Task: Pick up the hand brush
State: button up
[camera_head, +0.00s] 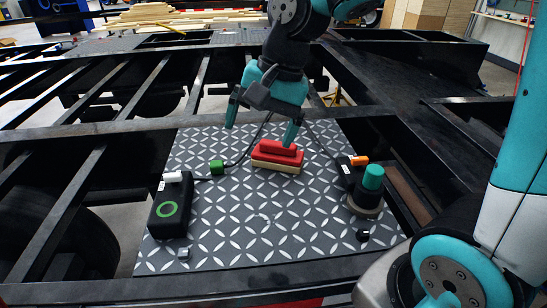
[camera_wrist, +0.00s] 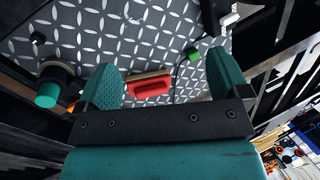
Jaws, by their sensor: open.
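The hand brush (camera_head: 277,157) has a red top and a pale lower edge. It lies on the diamond-plate sheet (camera_head: 245,235), near its back middle. In the wrist view the brush (camera_wrist: 149,87) shows beyond and between my two fingers, nearer the left one. My gripper (camera_head: 259,135) is teal and open above and behind the brush, with one finger left of it and the other just over its back edge in the picture. In the wrist view my gripper (camera_wrist: 165,78) has its fingers wide apart with nothing held. I cannot tell whether a finger touches the brush.
A black box with a green ring (camera_head: 167,209) stands at the plate's left, with a small green block (camera_head: 216,167) on a cable. A teal-topped round device (camera_head: 371,181) and an orange piece (camera_head: 359,160) are at the right. Black frame beams surround the plate; its front middle is clear.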

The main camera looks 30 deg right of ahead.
jog(key=w+d+f+m, duration=0.2)
jog(key=w+d+m, duration=0.5)
jog(key=w+m, duration=0.15)
jog(key=m+t+h, duration=0.1)
jog(key=m, duration=1.1)
send_near(279, 143)
jog(key=p+x, duration=0.2)
jog(key=x, duration=0.4)
jog(key=shift+w+f, duration=0.2)
jog(key=shift+f, duration=0.1)
jog(key=shift+p+x, duration=0.95)
jog(key=shift+x, duration=2.2)
jog(key=c, duration=1.1)
jog(key=shift+c, duration=0.2)
jog(key=shift+r, duration=0.1)
notch_tip(279, 143, up, 20)
jog(key=b, duration=0.2)
jog(key=shift+b, duration=0.4)
